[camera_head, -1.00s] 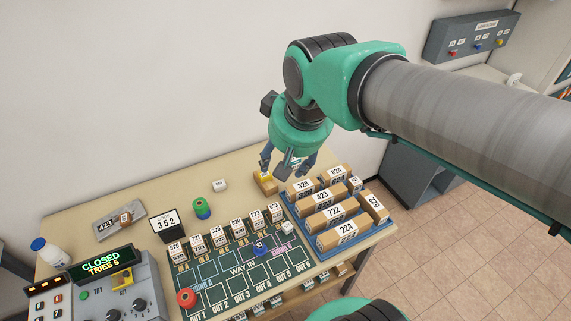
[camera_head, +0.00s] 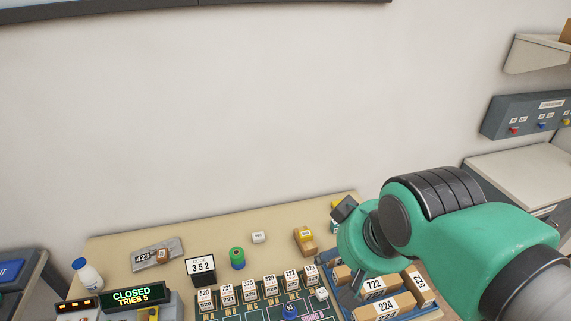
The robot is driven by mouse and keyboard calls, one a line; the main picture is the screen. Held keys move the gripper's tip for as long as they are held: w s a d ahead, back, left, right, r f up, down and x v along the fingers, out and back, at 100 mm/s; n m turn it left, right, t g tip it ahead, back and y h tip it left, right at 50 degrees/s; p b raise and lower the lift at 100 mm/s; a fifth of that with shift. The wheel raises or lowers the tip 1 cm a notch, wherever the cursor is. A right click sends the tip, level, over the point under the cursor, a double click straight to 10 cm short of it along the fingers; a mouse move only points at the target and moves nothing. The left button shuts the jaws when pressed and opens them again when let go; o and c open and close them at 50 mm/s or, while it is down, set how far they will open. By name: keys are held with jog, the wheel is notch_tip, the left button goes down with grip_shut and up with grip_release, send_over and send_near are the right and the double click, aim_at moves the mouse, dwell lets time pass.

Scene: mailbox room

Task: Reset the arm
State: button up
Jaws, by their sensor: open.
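My arm reaches in from the right edge of the head view. Its green wrist (camera_head: 365,240) hangs above the right part of the table, over the blue tray of numbered boxes. My gripper (camera_head: 350,292) points down at the tray's left side, mostly hidden by the wrist and partly against the boxes. Its fingers look apart with nothing seen between them. A box marked 722 (camera_head: 375,286) and one marked 224 (camera_head: 386,307) show beside the wrist; other boxes in the tray are covered by my arm.
A dark green board (camera_head: 262,311) carries a row of numbered blocks (camera_head: 248,290). Behind it are a code sign (camera_head: 201,268), a green spool (camera_head: 237,258), a white cube (camera_head: 258,237) and a wooden piece with a yellow top (camera_head: 304,240). A console (camera_head: 130,297) reads CLOSED, TRIES 5.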

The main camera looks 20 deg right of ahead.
notch_tip(320, 180, down, 4)
jog(key=b, duration=0.3)
jog(key=shift+r, duration=0.2)
